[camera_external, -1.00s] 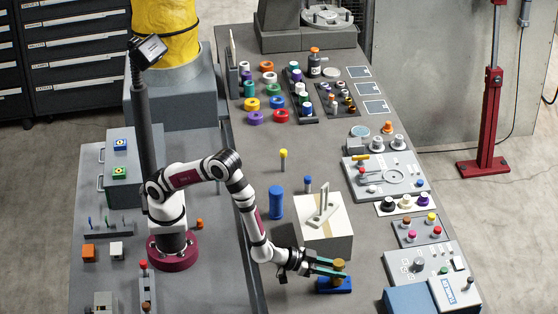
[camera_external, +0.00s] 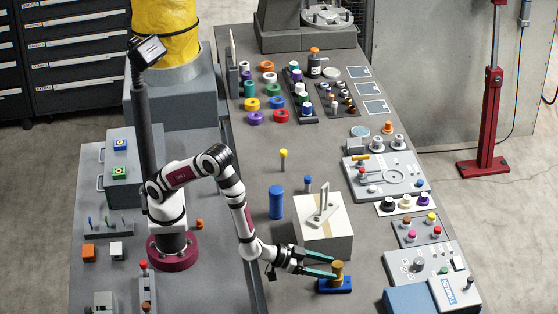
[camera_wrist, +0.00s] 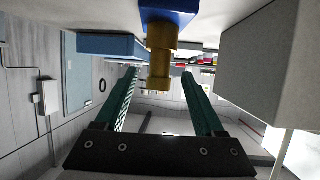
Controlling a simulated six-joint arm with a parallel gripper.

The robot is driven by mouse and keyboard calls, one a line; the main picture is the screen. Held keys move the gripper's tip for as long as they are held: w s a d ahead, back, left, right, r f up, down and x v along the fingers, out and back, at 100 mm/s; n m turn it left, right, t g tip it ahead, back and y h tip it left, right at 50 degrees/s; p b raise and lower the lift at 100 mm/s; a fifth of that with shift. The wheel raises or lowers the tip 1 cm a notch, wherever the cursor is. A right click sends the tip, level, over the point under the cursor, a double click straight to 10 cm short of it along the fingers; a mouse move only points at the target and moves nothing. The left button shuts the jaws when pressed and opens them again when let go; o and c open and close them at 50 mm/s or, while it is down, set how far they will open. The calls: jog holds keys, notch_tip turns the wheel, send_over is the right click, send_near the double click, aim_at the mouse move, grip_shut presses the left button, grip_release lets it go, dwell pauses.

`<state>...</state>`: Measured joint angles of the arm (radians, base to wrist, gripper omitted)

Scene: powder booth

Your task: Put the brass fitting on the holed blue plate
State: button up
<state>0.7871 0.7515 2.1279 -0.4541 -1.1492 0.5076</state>
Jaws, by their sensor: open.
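The brass fitting (camera_external: 338,273) stands upright on the blue plate (camera_external: 335,286) near the front of the bench. Any holes in the plate are too small to make out. The open fingers also show in the wrist view (camera_wrist: 158,75), spread wider than the fitting.
A pale box (camera_external: 325,240) with a metal piece on top stands close behind my gripper. A blue cylinder (camera_external: 276,202) stands left of the box. A blue-grey box (camera_external: 412,300) and a grey panel (camera_external: 420,262) lie to the right. Bare bench lies in front.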

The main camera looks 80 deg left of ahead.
jog(key=d+v, duration=0.1)
jog(key=v, duration=0.8)
jog(key=s+a+r+m+g+y, duration=0.1)
jog(key=s+a+r+m+g, duration=0.1)
jog(key=s+a+g, duration=0.4)
jog(key=s+a+r+m+g+y, duration=0.2)
jog(key=s+a+r+g, duration=0.3)
jog(key=s+a, duration=1.1)
jog(key=a+g, duration=0.2)
jog(key=a, duration=0.5)
jog(key=shift+s+r+g, duration=0.2)
jog(key=shift+s+g, duration=0.1)
jog(key=shift+s, duration=0.05)
